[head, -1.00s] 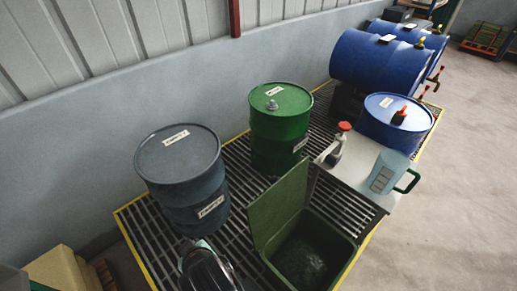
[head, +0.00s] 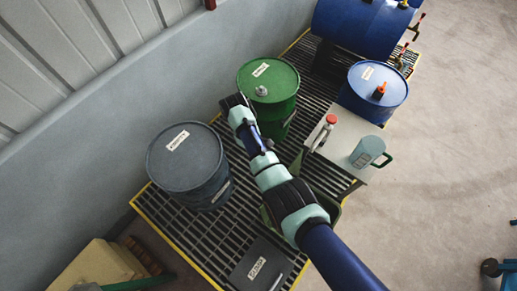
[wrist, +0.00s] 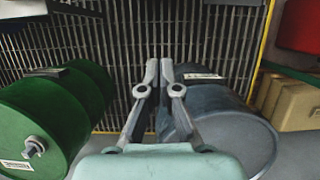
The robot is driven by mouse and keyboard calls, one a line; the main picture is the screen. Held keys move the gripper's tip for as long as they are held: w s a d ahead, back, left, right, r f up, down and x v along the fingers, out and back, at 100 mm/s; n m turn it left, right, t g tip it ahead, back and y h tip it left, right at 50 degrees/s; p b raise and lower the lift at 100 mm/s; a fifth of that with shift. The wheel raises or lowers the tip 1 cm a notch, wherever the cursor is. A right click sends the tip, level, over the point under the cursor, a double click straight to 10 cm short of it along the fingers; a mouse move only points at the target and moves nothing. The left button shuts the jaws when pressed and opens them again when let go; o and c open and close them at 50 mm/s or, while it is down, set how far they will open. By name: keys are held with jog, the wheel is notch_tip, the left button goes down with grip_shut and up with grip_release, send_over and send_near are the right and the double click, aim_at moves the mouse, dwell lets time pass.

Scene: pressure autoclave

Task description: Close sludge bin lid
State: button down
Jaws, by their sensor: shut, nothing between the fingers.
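The green sludge bin (head: 336,211) stands on the grating in the head view, mostly hidden behind my arm. Its green lid (head: 297,163) appears to stand up, open; only a narrow part shows beside my arm. My gripper (head: 240,99) is at the far end of the arm, beyond the bin, between the grey drum and the green drum. In the wrist view my gripper (wrist: 159,68) has its fingers together with nothing between them. I cannot make out the bin or its lid in the wrist view.
The grey drum (head: 183,160) and green drum (head: 268,80) stand close around my gripper. A small table (head: 345,168) holds a spray bottle (head: 322,134) and a jug (head: 368,152). A blue drum (head: 374,92) is behind it. A dark labelled box (head: 262,262) lies in front.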

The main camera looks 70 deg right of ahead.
jog(key=s+a+f, duration=0.1)
jog(key=s+f, duration=0.5)
jog(key=f, duration=0.1)
jog(key=shift+a, duration=0.2)
jog(key=shift+s+r+p, duration=0.1)
jog(key=shift+s+p, duration=0.05)
jog(key=shift+p, duration=0.25)
